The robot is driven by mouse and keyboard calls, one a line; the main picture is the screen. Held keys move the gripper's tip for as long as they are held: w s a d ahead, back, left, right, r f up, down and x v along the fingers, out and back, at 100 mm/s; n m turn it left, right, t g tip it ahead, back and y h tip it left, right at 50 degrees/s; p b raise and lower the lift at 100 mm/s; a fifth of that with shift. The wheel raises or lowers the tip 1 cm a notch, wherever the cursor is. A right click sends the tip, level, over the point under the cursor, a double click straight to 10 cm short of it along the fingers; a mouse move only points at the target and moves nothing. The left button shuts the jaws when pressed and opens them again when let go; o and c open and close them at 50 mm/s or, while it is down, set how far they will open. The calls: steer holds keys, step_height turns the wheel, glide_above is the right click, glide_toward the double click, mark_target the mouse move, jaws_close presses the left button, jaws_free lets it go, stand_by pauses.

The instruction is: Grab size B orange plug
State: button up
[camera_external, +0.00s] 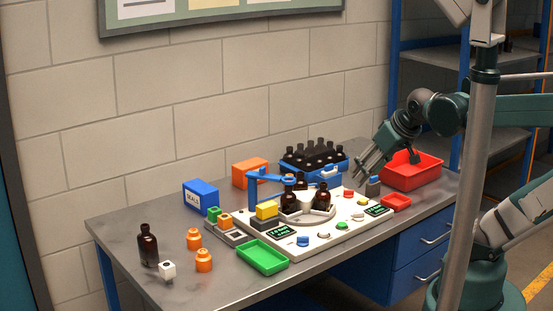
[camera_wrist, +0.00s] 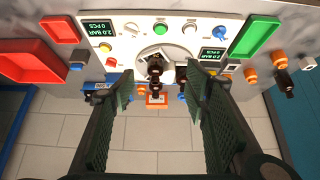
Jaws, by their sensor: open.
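Two orange plugs stand on the left part of the table in the external view, one farther back (camera_external: 194,240) and one nearer the front (camera_external: 204,261). In the wrist view they show at the right, one (camera_wrist: 251,75) and another (camera_wrist: 280,62). I cannot read a size mark on either, so I cannot tell which is size B. My gripper (camera_external: 367,174) is open and empty, raised over the right part of the table, far from the plugs. In the wrist view its two fingers (camera_wrist: 158,86) are wide apart.
An amber bottle (camera_external: 148,246) and a white cube (camera_external: 167,269) stand left of the plugs. A green tray (camera_external: 262,258) lies to their right. The white machine panel (camera_external: 325,236) with bottles on a round plate, a blue rack (camera_external: 340,170) and a red bin (camera_external: 412,176) fill the middle and right.

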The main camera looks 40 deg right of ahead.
steer(key=shift+r, duration=0.1)
steer(key=w+a+r+n+g+p, duration=0.2)
steer(key=w+a+r+n+p, duration=0.15)
steer(key=w+a, duration=0.65)
steer(key=n+g+p, duration=0.5)
steer(key=n, duration=0.4)
glide_above(193, 230)
steer(key=f, duration=1.7)
steer(key=shift+s+d+f, duration=0.1)
steer(key=shift+d+f, duration=0.15)
steer(key=shift+a+f, duration=0.3)
steer(key=shift+f, duration=0.05)
